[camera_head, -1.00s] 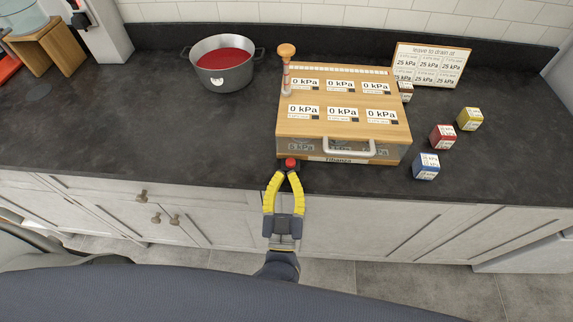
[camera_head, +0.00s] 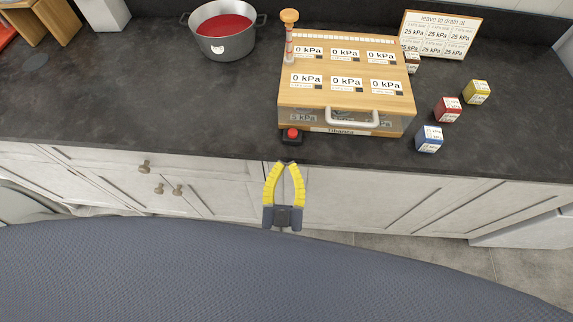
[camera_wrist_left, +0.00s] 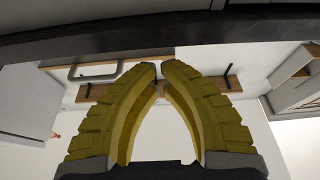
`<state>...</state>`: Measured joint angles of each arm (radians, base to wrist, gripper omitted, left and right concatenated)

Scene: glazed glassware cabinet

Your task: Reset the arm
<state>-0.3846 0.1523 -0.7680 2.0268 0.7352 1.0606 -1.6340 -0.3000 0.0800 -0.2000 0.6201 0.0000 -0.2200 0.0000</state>
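My left gripper (camera_head: 285,165) has yellow ribbed fingers and shows in front of the counter's front edge, over the white cabinet fronts. In the left wrist view its fingertips (camera_wrist_left: 160,65) nearly meet, with only a sliver between them and nothing held. The red button (camera_head: 292,133) on a small black base sits on the counter beyond the fingertips, clear of them. It stands at the front left of the wooden box (camera_head: 345,87) with a front handle and several "0 kPa" labels. My right gripper is not in view.
A grey pot (camera_head: 222,42) with red contents stands at the back left. Blue (camera_head: 429,139), red (camera_head: 448,109) and yellow (camera_head: 477,91) cubes lie right of the box. A label board (camera_head: 437,36) stands behind them. The left part of the dark counter (camera_head: 110,90) is clear.

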